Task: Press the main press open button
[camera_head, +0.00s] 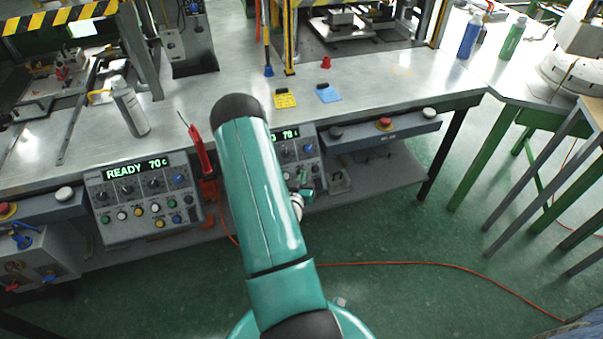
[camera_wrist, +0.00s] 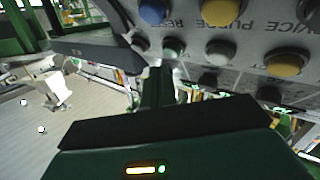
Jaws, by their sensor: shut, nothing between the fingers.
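Two grey control panels hang at the table's front edge. The left panel (camera_head: 112,228) reads READY 70 C and carries knobs and coloured buttons. The right panel (camera_head: 312,172) is mostly hidden behind my teal arm. My gripper (camera_wrist: 160,72) is shut and empty, its fingers just below a panel face in the wrist view. Its tip is close to a pale green button (camera_wrist: 173,47); whether they touch I cannot tell. A blue button (camera_wrist: 153,12), a yellow button (camera_wrist: 220,10), a grey button (camera_wrist: 220,52) and another yellow button (camera_wrist: 285,62) are nearby. I cannot tell which is the main press open button.
A red emergency knob (camera_head: 384,123) and a white button (camera_head: 429,113) sit on the right edge box. The metal table (camera_head: 400,85) holds a grey spray bottle (camera_head: 130,107), a yellow tag (camera_head: 285,99) and a blue tag (camera_head: 328,94). An orange cable (camera_head: 440,264) crosses the green floor.

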